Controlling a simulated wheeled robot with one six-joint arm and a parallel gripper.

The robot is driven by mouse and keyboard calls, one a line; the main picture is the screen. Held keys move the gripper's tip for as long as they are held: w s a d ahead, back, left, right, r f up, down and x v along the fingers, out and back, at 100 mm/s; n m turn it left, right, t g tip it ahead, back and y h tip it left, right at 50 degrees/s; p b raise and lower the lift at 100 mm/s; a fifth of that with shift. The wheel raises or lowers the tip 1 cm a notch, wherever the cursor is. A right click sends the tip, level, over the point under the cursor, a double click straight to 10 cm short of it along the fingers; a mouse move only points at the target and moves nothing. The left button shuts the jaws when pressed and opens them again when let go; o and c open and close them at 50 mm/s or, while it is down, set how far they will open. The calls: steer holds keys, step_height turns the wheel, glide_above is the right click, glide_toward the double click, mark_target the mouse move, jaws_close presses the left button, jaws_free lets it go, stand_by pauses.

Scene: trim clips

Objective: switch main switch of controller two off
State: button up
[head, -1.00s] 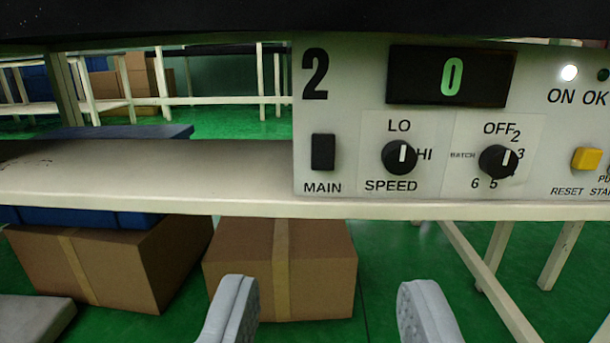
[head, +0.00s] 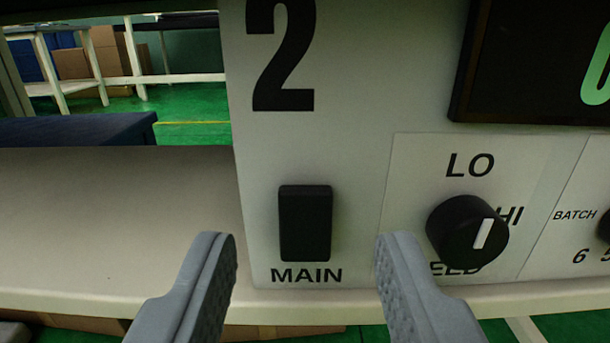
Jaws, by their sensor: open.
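The panel of controller two (head: 360,70) faces me, marked with a large black 2. Its main switch (head: 305,222) is a black upright rocker above the word MAIN. I cannot tell from its face which way it is pressed. My gripper (head: 308,245) is open and empty. Its two grey fingers stand left and right of the switch, nearer to me and slightly lower in the picture, apart from it. The right finger hides part of the SPEED label.
The speed knob (head: 467,230) sits close to the right of the right finger. A dark display (head: 530,70) with a green digit is at upper right, cut off. The white shelf (head: 110,215) left of the panel is clear.

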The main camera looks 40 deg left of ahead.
mark_target(305, 225)
steer(key=shift+x, duration=1.25)
steer(key=shift+c, duration=0.2)
jaws_close()
steer(key=shift+f+t+y, duration=0.3)
steer(key=shift+t+y, duration=0.1)
steer(key=shift+t, duration=0.1)
steer(key=shift+f+t+y, duration=0.2)
steer(key=shift+t+y, duration=0.5)
steer(key=shift+t, duration=0.2)
steer(key=shift+s, duration=0.1)
steer(key=shift+o, duration=0.2)
jaws_free()
